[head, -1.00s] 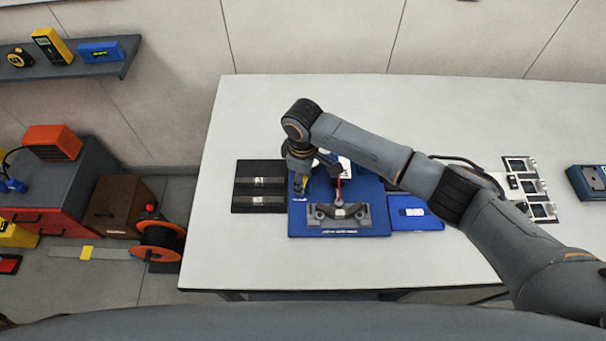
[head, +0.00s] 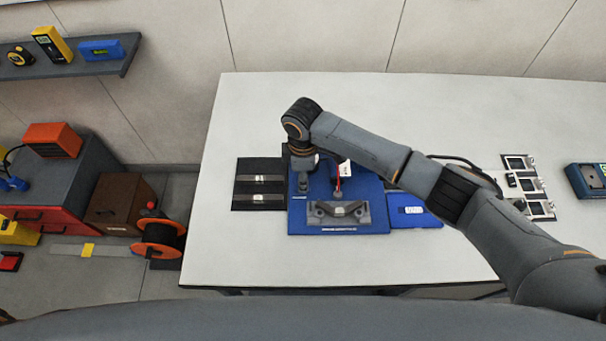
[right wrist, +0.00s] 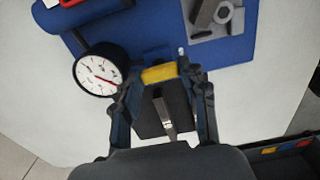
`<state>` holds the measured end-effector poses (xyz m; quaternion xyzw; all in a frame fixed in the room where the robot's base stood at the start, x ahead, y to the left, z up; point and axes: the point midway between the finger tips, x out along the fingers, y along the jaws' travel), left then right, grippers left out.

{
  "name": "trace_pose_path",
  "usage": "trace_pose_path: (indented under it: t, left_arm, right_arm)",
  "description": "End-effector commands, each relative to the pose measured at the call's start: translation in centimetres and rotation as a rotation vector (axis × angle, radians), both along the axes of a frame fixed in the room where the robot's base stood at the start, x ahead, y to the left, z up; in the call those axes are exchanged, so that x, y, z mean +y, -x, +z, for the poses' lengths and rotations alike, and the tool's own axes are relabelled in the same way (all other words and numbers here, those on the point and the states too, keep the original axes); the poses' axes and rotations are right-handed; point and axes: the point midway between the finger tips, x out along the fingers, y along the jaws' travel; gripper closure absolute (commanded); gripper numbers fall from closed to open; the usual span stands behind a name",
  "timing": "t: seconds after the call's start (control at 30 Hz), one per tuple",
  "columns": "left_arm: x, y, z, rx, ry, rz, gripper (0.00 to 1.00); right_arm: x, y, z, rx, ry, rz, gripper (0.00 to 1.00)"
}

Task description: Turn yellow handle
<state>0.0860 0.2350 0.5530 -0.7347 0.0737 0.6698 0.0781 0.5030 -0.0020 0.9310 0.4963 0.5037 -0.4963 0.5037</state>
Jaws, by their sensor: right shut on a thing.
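The yellow handle (right wrist: 159,73) shows in the right wrist view as a short yellow bar across the space between the fingertips. My right gripper (right wrist: 162,78) is shut on it; it also shows in the head view (head: 303,182), over the left part of the blue base plate (head: 372,224). In the head view my wrist and gripper hide the handle. A round white dial gauge with a red needle (right wrist: 101,70) stands just left of the gripper in the right wrist view. My left gripper is in neither view.
A grey metal block (head: 338,213) sits on the front of the base plate. A black tray (head: 258,171) lies left of the plate, a blue case (head: 415,211) right of it. The white table (head: 250,110) is clear at the back.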

Motion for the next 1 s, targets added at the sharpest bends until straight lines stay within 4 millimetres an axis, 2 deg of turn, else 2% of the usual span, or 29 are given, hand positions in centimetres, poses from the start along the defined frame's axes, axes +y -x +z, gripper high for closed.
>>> trace_pose_path:
  t: [0.13, 0.17, 0.27, 0.77, 0.87, 1.0]
  left_arm:
    - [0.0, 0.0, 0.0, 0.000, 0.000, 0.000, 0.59]
    - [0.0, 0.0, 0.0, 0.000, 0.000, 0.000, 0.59]
    - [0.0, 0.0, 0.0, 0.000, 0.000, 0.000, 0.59]
    - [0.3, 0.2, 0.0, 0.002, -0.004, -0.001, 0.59]
    - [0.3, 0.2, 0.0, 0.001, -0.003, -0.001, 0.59]
    - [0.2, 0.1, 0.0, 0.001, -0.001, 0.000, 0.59]
  right_arm:
    - [0.1, 0.0, 0.0, -0.001, -0.002, 0.004, 0.88]
    - [0.1, 0.0, 0.0, -0.001, -0.002, 0.004, 0.55]
    - [0.1, 0.0, 0.0, -0.001, -0.002, 0.003, 0.35]
    - [0.0, 0.0, 0.1, 0.000, 0.001, 0.000, 0.34]
    - [0.0, 0.0, 0.7, -0.001, 0.000, 0.000, 0.34]
    - [0.0, -0.1, 2.6, -0.003, -0.001, 0.001, 0.34]
